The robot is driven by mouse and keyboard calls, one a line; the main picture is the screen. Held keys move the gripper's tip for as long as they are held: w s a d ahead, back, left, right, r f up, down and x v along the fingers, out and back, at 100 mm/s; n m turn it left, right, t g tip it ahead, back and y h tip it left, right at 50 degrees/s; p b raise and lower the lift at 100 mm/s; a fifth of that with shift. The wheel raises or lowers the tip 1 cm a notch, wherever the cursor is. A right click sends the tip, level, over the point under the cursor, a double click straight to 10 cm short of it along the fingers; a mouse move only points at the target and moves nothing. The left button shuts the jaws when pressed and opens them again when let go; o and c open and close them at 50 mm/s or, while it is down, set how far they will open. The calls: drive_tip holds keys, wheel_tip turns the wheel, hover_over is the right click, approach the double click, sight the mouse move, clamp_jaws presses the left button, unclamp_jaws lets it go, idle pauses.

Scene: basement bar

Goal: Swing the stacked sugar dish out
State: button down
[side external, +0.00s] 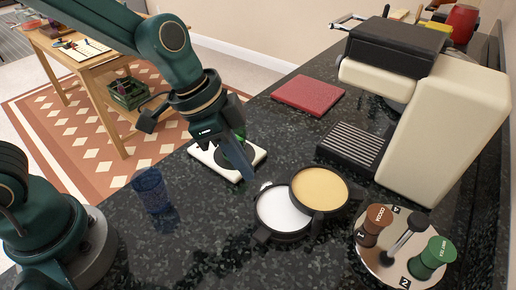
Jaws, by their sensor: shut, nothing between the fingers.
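Two round black-rimmed dishes sit stacked and offset on the dark counter. The upper dish (320,188) holds a tan filling. The lower dish (282,211) holds a white, sugar-like filling and sticks out to the lower left, partly covered by the upper one. Each has a small dark tab on its rim.
A white pad with a black disc (198,152) lies behind my gripper. A blue cup (150,188) stands left. A round caddy (382,268) with brown and green canisters is at lower right. A cream machine (450,130) and red board (308,95) are behind. The front counter is clear.

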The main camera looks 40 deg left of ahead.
sight(291, 183)
drive_tip(key=x, duration=0.4)
drive_tip(key=shift+f, duration=0.2)
drive_tip(key=shift+w+d+r, duration=0.15)
drive_tip(key=shift+w+d, duration=0.55)
drive_tip(key=shift+d, duration=0.1)
drive_tip(key=shift+w+d, duration=0.6)
drive_tip(key=shift+d, duration=0.1)
drive_tip(key=shift+w+d+m, duration=0.5)
drive_tip(key=shift+w, duration=0.4)
